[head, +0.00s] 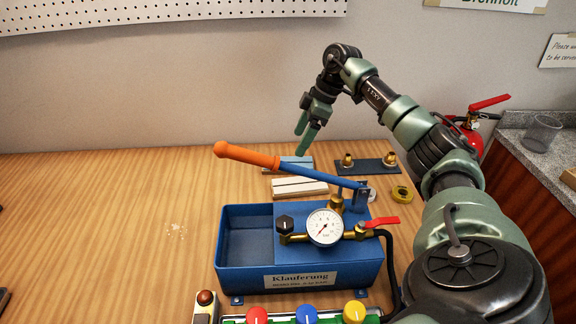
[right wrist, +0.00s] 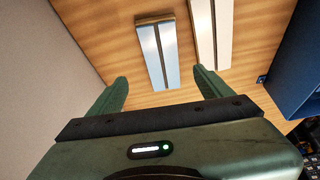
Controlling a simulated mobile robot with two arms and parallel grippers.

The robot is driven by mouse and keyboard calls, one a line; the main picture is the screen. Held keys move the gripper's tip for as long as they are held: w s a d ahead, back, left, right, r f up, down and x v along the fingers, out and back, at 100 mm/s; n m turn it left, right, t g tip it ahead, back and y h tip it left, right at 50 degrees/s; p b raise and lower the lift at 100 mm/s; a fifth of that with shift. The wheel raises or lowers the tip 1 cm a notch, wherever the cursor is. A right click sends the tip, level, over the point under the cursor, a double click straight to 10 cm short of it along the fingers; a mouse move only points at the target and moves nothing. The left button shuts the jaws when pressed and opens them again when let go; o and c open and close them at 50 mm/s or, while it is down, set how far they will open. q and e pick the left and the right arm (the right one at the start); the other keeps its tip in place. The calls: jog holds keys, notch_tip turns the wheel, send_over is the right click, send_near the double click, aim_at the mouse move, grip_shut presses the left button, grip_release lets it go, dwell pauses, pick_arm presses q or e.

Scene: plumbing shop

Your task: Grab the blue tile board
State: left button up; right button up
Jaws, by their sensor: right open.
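The blue tile board (head: 291,160) is a light blue strip with a dark lengthwise groove, lying flat on the wooden bench behind the blue pump. In the right wrist view the blue tile board (right wrist: 150,50) lies ahead of the fingers, roughly in line with the gap between them. My right gripper (head: 304,132) is open and empty, pointing down above the board; in the right wrist view my right gripper (right wrist: 162,86) shows its two green fingers spread apart. My left gripper is not in view.
A similar white board (head: 300,187) lies just in front of the blue one. The blue pump (head: 245,262) with its orange-tipped lever (head: 247,155) stands nearer. The bench's left side is mostly clear.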

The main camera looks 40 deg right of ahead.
aim_at(290, 158)
jog(key=p+x, duration=0.1)
jog(key=x, duration=0.7)
jog(key=shift+s+a, duration=0.1)
jog(key=shift+a, duration=0.1)
jog(key=c, duration=1.5)
jog(key=shift+c, duration=0.9)
jog(key=shift+r, duration=0.15)
